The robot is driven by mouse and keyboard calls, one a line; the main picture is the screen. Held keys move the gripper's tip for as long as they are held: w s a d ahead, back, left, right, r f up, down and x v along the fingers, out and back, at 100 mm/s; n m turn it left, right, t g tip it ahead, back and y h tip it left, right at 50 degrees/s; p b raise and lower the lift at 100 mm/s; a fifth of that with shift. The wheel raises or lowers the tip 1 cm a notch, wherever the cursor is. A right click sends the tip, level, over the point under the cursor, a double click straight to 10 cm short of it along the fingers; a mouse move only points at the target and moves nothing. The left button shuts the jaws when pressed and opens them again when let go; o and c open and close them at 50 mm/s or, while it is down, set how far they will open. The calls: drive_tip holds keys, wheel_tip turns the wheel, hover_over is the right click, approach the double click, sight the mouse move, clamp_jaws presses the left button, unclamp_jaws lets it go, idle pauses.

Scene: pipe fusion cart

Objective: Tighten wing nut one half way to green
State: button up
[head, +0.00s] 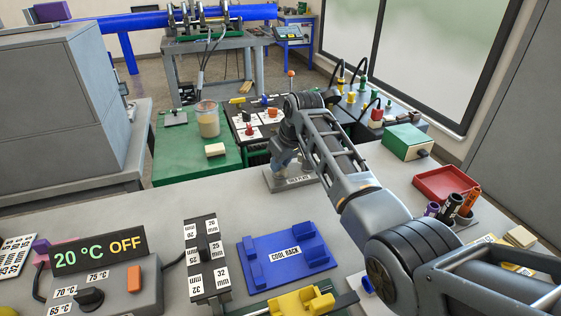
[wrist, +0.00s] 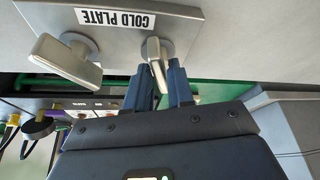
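The cold plate (wrist: 195,18) shows at the top of the wrist view, its label upside down. It carries two grey metal wing nuts. The left wing nut (wrist: 64,60) stands free, its wing slanted. The right wing nut (wrist: 155,55) has its wing nearly in line with my fingers. No number or green mark is readable at either nut. In the head view the cold plate (head: 278,184) lies at the bench's far edge, and my wrist hides most of its top.
A blue cool rack (head: 260,277), a black block with number labels (head: 207,262) and a heater box reading 20 °C OFF (head: 117,287) are on the near bench. A red tray (head: 438,187) and a green box (head: 407,140) are at the right. A green table (head: 185,165) stands beyond.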

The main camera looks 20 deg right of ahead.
drive_tip(key=shift+o, duration=1.2)
drive_tip(key=v, duration=0.7)
drive_tip(key=shift+r, duration=0.4)
drive_tip(key=shift+s, duration=0.2)
